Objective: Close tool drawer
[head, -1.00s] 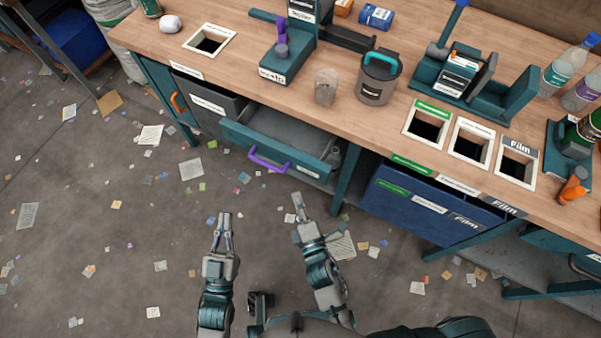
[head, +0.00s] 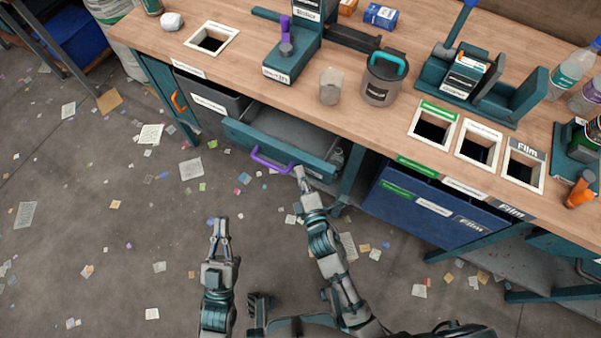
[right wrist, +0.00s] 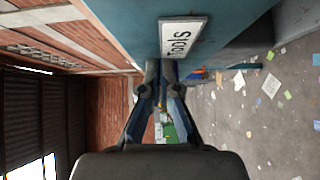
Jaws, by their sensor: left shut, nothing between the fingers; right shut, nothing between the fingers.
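The teal tool drawer (head: 250,139) under the workbench is pulled partly open, its grey inside showing from above. A purple handle (head: 270,163) is on its front. In the right wrist view, a white "Tools" label (right wrist: 183,44) on the teal drawer front (right wrist: 140,25) is close ahead of the fingers. My right gripper (head: 299,174) is shut and empty, at the drawer front just right of the purple handle; I cannot tell whether it touches. It also shows in the right wrist view (right wrist: 163,72). My left gripper (head: 219,224) is shut and empty over the floor, well short of the drawer.
The wooden bench top (head: 225,60) carries a grey canister (head: 380,85), a clear cup (head: 330,87) and teal devices. A blue bin (head: 425,205) stands right of the drawer, beyond a teal bench leg (head: 351,185). Paper scraps litter the open floor.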

